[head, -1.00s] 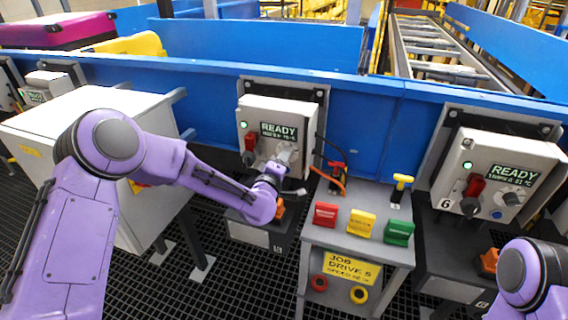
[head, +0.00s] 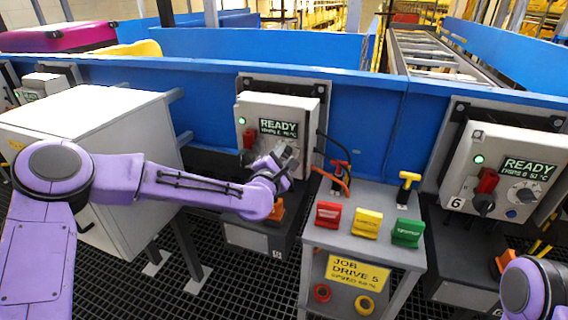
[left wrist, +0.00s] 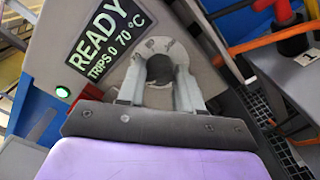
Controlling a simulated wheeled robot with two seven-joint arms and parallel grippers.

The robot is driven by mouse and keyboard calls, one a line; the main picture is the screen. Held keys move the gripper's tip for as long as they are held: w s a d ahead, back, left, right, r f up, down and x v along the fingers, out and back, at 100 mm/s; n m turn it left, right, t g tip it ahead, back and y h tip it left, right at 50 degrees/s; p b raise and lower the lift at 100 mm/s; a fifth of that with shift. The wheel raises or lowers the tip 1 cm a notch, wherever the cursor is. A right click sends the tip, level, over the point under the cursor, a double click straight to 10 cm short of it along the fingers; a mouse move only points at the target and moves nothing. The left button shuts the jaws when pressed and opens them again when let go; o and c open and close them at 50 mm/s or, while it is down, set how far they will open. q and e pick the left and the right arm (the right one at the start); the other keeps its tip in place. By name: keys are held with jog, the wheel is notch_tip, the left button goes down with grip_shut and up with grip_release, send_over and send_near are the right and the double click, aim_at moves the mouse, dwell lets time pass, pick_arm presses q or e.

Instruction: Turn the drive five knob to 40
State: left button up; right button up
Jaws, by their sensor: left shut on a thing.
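The drive five box (head: 305,107) is light grey, with a READY display (head: 278,128), a green light and a red switch (head: 249,138). My left gripper (head: 283,155) is at the lower right of its face. In the left wrist view my left gripper (left wrist: 162,85) is shut with its fingers on the dark knob (left wrist: 159,68). A light dial plate (left wrist: 163,46) shows around the knob; its numbers cannot be read, so the setting is unclear. The job card (head: 357,274) reads JOB DRIVE 5 and a speed line too small to read surely. My right gripper is out of view.
A grey stand (head: 386,250) with red, yellow and green blocks is right of the drive five box. A similar box (head: 535,149) marked 6 is further right. A white cabinet (head: 100,120) stands at left. Orange cables run near the gripper.

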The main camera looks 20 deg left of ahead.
pick_arm(q)
jog(key=shift+f+n+b, duration=0.1)
jog(key=shift+n+b, duration=0.5)
jog(key=shift+n, duration=0.3)
jog(key=o, duration=1)
jog(key=s, duration=1)
jog(key=shift+s+a+b, duration=0.2)
jog(key=shift+s+b, duration=0.1)
jog(key=shift+b, duration=0.05)
